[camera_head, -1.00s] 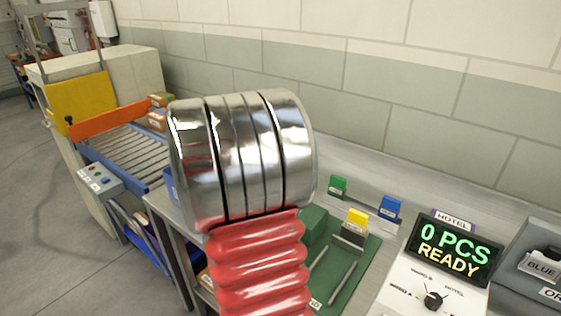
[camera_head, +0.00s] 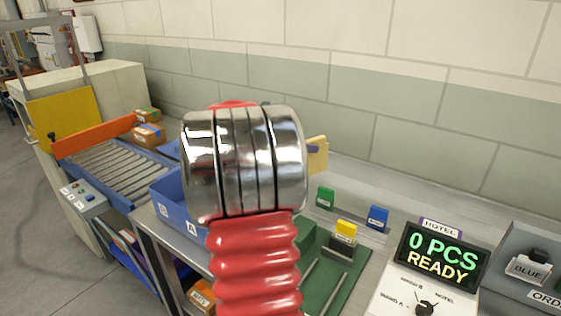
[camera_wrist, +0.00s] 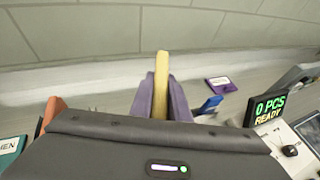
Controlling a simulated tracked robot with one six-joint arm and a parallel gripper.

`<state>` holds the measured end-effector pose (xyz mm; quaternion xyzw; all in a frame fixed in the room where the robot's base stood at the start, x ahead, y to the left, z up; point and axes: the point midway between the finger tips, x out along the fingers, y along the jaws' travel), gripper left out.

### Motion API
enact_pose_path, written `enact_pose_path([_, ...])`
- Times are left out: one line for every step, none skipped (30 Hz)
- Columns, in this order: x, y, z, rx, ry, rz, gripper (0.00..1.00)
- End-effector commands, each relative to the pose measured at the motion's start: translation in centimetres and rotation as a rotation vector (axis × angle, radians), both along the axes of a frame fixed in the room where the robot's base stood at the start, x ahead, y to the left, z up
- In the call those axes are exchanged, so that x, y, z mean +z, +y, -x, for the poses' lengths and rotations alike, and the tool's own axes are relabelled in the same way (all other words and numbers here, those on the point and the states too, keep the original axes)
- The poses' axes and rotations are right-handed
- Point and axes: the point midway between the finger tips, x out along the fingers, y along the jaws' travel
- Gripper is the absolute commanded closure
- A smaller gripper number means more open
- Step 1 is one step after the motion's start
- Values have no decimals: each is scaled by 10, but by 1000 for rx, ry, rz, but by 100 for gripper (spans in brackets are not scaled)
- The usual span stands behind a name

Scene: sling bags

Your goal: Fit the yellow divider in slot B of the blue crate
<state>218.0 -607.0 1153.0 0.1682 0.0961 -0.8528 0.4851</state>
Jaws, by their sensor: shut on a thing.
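The yellow divider (camera_wrist: 161,80) stands on edge between the purple fingers of my gripper (camera_wrist: 162,98) in the wrist view. The fingers are shut on it. In the head view, part of the divider (camera_head: 318,158) shows just right of my arm, raised above the bench; the fingers are mostly hidden behind the arm. The blue crate (camera_head: 176,222) stands on the bench left of my arm, with white labels B and A on its front. My arm covers its right part, and the inside of slot B cannot be made out. The divider is apart from the visible part of the crate.
A green fixture (camera_head: 346,292) with a yellow-topped block (camera_head: 345,232) lies right of my arm. Small green (camera_head: 325,197) and blue (camera_head: 377,216) blocks stand behind it. A display box (camera_head: 440,262) reads "0 PCS READY". A roller conveyor (camera_head: 120,160) with cartons is at left.

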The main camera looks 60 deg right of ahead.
Motion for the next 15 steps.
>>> enact_pose_path([4,-10,16,-41,-1,2,100])
enact_pose_path([5,-15,25,-62,-1,2,100])
enact_pose_path([7,-20,35,-89,-1,1,100])
enact_pose_path([8,-23,42,-107,0,0,100])
enact_pose_path([10,-26,49,-122,0,0,100])
enact_pose_path([12,-30,56,-142,-1,1,100])
enact_pose_path([13,-32,61,-155,-1,0,100])
enact_pose_path([13,-34,65,-166,-1,0,100])
enact_pose_path([14,-35,69,-176,-2,-1,100])
enact_pose_path([14,-36,71,-181,-2,-2,100])
enact_pose_path([15,-37,73,-185,-1,-3,100])
enact_pose_path([15,-37,74,-187,-1,-3,100])
enact_pose_path([15,-37,74,-188,-1,-3,100])
enact_pose_path([15,-37,74,-188,-1,-3,100])
enact_pose_path([15,-37,74,-187,-1,-3,100])
